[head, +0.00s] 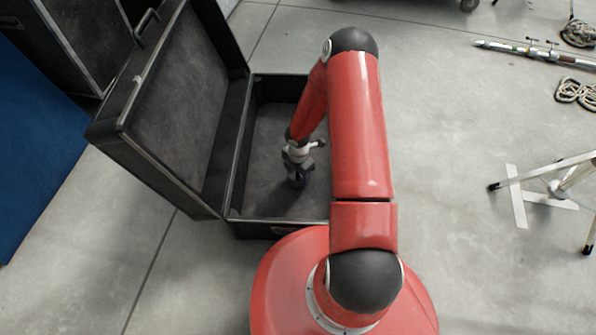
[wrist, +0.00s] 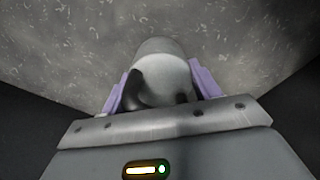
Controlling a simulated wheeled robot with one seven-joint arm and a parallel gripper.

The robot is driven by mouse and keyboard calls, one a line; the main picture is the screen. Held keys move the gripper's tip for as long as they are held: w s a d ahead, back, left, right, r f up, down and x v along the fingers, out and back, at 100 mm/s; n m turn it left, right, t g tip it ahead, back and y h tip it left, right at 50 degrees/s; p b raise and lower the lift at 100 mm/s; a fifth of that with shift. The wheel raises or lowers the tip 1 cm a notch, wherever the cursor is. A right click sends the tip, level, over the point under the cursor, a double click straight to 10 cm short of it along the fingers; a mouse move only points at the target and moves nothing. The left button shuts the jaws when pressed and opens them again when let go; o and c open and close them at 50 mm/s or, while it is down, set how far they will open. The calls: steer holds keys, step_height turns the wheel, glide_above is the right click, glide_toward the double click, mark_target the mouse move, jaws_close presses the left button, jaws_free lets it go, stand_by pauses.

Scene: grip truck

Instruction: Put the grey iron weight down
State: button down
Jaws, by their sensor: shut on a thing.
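In the wrist view, the grey iron weight (wrist: 162,65) is a pale rounded piece between the two lilac fingers of my gripper (wrist: 158,90), which is shut on it. Behind the weight is the speckled dark grey floor of the open case (wrist: 75,50). In the head view, my gripper (head: 297,178) points down inside the open black case (head: 275,227). The weight is hard to make out there, and I cannot tell whether it touches the case floor.
The case lid (head: 180,110) stands open on the left. Another dark case (head: 75,40) stands at the back left beside a blue surface (head: 35,130). Tripod legs (head: 560,185), coiled rope (head: 577,93) and a metal pole (head: 525,50) lie on the right. Concrete floor at the front left is clear.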

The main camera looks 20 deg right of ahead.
steer(key=shift+c, duration=1.9)
jaws_free()
step_height(320, 180, up, 12)
steer(key=p, duration=0.3)
steer(key=s+r+m+t+h, duration=0.1)
steer(key=s+r+m+h, duration=0.15)
steer(key=r+m, duration=0.75)
steer(key=s+r+m+t+h, duration=0.1)
steer(key=s+r, duration=0.2)
steer(key=r, duration=1.5)
steer(key=s+a+r+m+t+y, duration=0.1)
steer(key=s+a+r+m, duration=0.2)
steer(key=s+r+m, duration=0.2)
steer(key=s+a+r+m+t+y, duration=0.2)
steer(key=s+r+m, duration=0.4)
steer(key=s, duration=0.5)
step_height(320, 180, up, 2)
steer(key=shift+s+a+t, duration=0.3)
steer(key=shift+a, duration=0.5)
